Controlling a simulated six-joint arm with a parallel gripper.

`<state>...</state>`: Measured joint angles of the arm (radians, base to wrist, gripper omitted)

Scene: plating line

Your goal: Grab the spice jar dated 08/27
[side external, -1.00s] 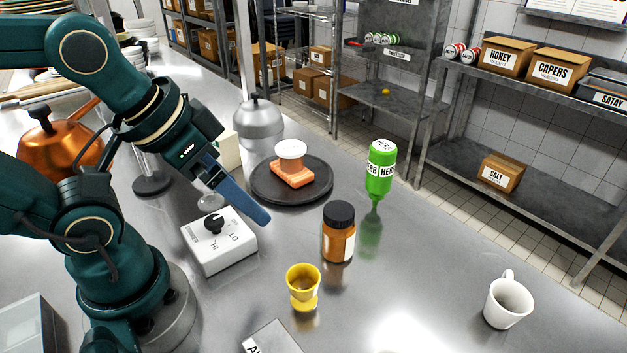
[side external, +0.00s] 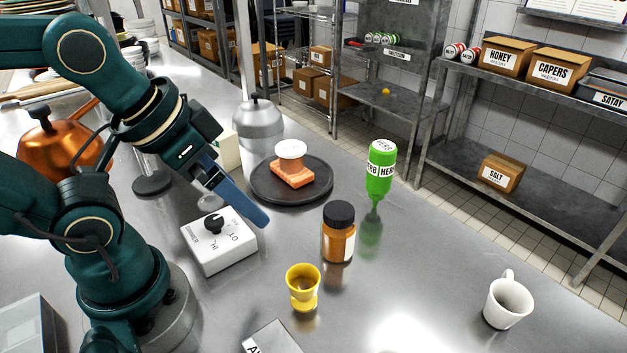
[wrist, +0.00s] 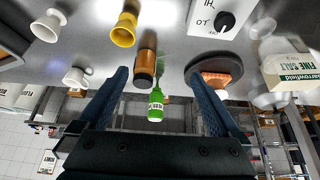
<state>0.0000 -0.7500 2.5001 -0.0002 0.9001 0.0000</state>
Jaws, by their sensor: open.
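The spice jar (side external: 338,232), with an orange-brown body, a black lid and a pale label at its right side, stands upright on the steel counter. The date on it cannot be read. My gripper (side external: 256,212) is open and empty, above the counter to the left of the jar and apart from it. In the wrist view the spice jar (wrist: 145,66) shows beyond and between the spread fingers of my gripper (wrist: 160,92).
A yellow cup (side external: 303,287) stands just in front of the jar, and a green herb bottle (side external: 381,172) behind it. A white dial box (side external: 222,243) is below my gripper. A dark plate (side external: 262,190) holds a salmon-coloured block. A white mug (side external: 508,301) stands right.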

